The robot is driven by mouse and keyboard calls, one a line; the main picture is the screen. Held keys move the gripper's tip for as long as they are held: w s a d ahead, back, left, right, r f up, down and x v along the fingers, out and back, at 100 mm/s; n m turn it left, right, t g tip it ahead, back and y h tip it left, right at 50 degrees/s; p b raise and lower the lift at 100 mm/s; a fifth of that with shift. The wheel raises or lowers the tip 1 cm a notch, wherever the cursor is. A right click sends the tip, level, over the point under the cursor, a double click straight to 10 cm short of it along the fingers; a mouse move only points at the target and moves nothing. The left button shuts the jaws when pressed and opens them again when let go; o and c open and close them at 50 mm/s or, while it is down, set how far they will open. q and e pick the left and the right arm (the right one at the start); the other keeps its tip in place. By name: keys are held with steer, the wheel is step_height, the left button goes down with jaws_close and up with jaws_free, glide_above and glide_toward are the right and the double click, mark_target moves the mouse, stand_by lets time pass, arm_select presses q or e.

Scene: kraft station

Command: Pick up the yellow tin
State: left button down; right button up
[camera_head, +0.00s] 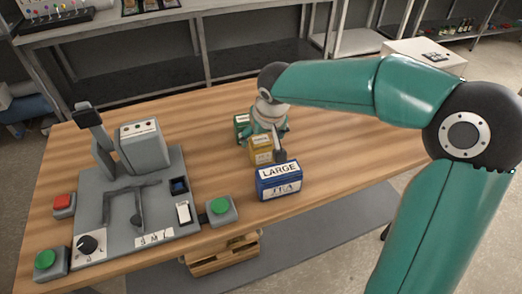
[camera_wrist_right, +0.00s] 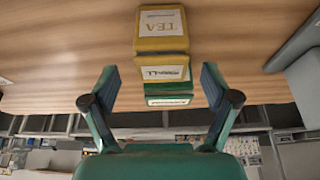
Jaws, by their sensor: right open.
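The yellow tin (camera_head: 261,156) stands on the wooden table between a green tin (camera_head: 241,121) behind and a blue tin (camera_head: 279,182) in front. In the right wrist view the yellow tin (camera_wrist_right: 162,42) shows a TEA label, with the green tin (camera_wrist_right: 168,90) beside it. My right gripper (camera_head: 266,142) is at the yellow tin, partly covering it in the head view. In the wrist view its two fingers stand wide apart, one to each side of the tins, with nothing clamped. Whether a finger touches the tin cannot be told. My left gripper is not in view.
A grey station (camera_head: 125,205) with a lever, knob and buttons fills the table's left part. A green button box (camera_head: 221,210) stands left of the blue tin. The wood behind the tins is clear. Metal shelving (camera_head: 190,45) stands beyond the table.

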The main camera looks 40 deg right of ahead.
steer(key=x, duration=0.4)
steer(key=shift+w+f+p, duration=0.1)
steer(key=shift+f+p, duration=0.2)
steer(key=shift+a, duration=0.1)
steer(key=c, duration=1.3)
steer(key=shift+c, duration=0.4)
steer(key=shift+r, duration=0.15)
